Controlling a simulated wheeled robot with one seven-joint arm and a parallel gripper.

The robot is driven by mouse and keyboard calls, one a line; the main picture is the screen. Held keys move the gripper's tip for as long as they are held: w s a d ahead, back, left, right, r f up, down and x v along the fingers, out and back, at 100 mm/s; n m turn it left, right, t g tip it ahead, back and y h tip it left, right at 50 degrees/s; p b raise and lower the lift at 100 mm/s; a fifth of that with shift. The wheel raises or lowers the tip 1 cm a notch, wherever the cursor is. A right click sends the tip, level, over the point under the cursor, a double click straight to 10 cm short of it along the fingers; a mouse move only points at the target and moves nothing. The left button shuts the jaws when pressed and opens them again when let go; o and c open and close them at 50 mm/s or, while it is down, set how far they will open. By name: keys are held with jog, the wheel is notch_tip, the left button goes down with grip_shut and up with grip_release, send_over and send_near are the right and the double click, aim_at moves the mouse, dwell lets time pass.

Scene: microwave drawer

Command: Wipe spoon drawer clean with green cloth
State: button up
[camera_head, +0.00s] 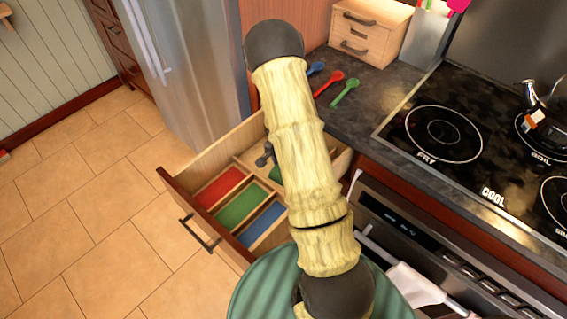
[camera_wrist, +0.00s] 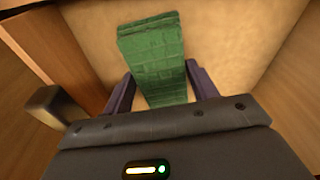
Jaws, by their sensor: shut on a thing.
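The spoon drawer (camera_head: 180,193) is pulled open below the counter. Its front section has red (camera_head: 219,187), green (camera_head: 243,206) and blue (camera_head: 264,224) compartment floors. In the wrist view, my gripper (camera_wrist: 160,76) is shut on the green cloth (camera_wrist: 150,45), which hangs between the two dark fingers and extends ahead of them. Below the cloth is a bare, light wooden drawer floor (camera_wrist: 230,45). In the head view my arm covers much of the drawer's rear and hides most of the gripper. I cannot tell whether the cloth touches the floor.
Blue (camera_head: 315,68), red (camera_head: 330,82) and green (camera_head: 346,91) spoons lie on the dark counter (camera_head: 365,115). A small wooden drawer box (camera_head: 370,30) stands behind them. The stove (camera_head: 450,140) is at right, the fridge (camera_head: 190,60) at left. Wooden drawer walls flank my gripper.

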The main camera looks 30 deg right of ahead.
jog(key=shift+f, duration=0.1)
jog(key=shift+w+a, duration=0.25)
jog(key=shift+w, duration=0.25)
jog(key=shift+w+a, duration=0.2)
jog(key=shift+w, duration=0.3)
jog(key=shift+w+a, duration=0.2)
jog(key=shift+w, duration=0.3)
jog(key=shift+w+a, duration=0.2)
jog(key=shift+w, duration=0.25)
jog(key=shift+w+a, duration=0.3)
jog(key=shift+w, duration=0.25)
jog(key=shift+w+a, duration=0.15)
jog(key=shift+w, duration=0.35)
jog(key=shift+w, duration=0.1)
